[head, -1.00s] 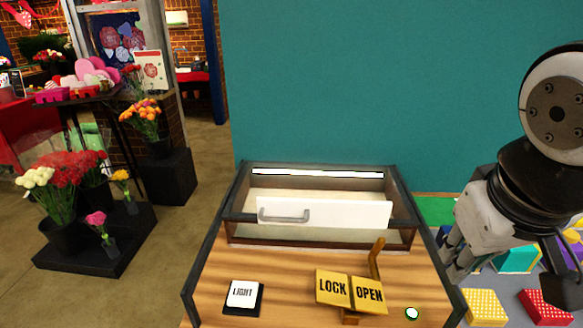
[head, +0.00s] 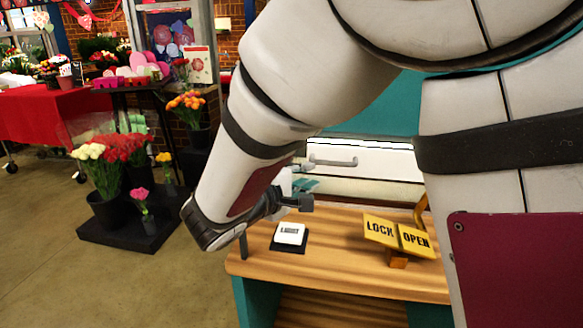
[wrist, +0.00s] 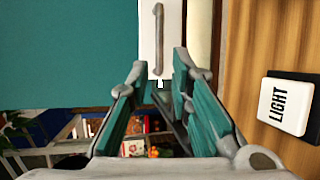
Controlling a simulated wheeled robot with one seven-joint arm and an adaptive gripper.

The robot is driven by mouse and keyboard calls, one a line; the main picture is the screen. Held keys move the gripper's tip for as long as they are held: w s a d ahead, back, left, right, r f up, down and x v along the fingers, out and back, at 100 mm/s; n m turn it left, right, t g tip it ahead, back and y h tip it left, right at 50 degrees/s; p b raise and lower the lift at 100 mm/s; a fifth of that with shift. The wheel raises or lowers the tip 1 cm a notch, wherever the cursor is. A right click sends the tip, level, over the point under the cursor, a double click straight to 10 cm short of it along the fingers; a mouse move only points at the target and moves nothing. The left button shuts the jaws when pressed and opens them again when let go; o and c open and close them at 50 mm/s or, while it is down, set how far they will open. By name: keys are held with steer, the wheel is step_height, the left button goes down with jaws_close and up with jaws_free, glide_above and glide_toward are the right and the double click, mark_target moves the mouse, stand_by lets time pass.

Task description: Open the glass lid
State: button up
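The glass lid's white front strip (head: 375,158) shows in the head view, partly behind my arm. Its grey bar handle (head: 335,161) is on the left part of the strip. In the wrist view the handle (wrist: 158,38) lies just beyond the fingertips, in line with the gap between them. My gripper (wrist: 158,80) is open, with teal pads apart and nothing between them. In the head view my gripper (head: 300,186) is small and partly hidden, near the lid's left front. No contact with the handle shows. The lid appears closed.
A white LIGHT button (head: 290,233) sits on the wooden counter (head: 330,265). Right of it stands a yellow LOCK/OPEN sign (head: 398,236) with a lever (head: 420,212) on the OPEN side. Flower buckets (head: 110,208) stand at the left. My arm covers much of the case.

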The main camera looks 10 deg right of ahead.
mark_target(331, 164)
steer(key=x, duration=1.3)
steer(key=shift+w+d+f+p, duration=0.1)
steer(key=shift+w+p, duration=0.15)
steer(key=shift+p, duration=0.05)
jaws_close()
